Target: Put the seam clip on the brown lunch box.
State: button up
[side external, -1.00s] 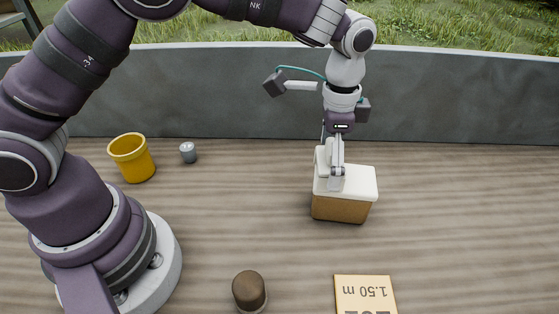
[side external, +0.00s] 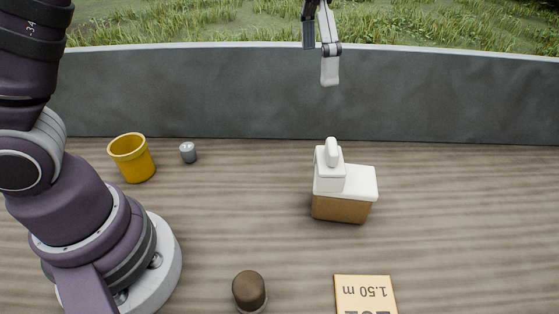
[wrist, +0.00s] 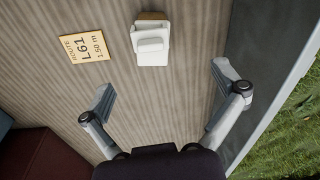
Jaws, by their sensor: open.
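The brown lunch box (side external: 340,208) stands on the wooden table, right of centre, with a white lid (side external: 361,180). A white block with a raised grip, which looks like the seam clip (side external: 329,178), sits on the left part of the lid and covers some of it. In the wrist view the clip (wrist: 151,47) lies on top, with the brown box (wrist: 151,16) showing at its far edge. My gripper (side external: 319,62) is high above and behind the box, clear of it. In the wrist view my gripper (wrist: 163,88) has its fingers wide apart with nothing between them.
A yellow cup (side external: 132,160) and a small grey cylinder (side external: 188,153) stand at the left. A dark brown cylinder (side external: 249,290) and a route card (side external: 364,293) are at the front. A grey wall (side external: 440,95) runs behind. The table right of the box is clear.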

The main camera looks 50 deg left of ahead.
jog(key=s+a+f+n+t, duration=0.3)
jog(key=s+a+n, duration=0.4)
jog(key=s, duration=0.6)
jog(key=shift+a+f+t, duration=0.35)
jog(key=shift+a+t, duration=0.35)
jog(key=shift+a, duration=0.5)
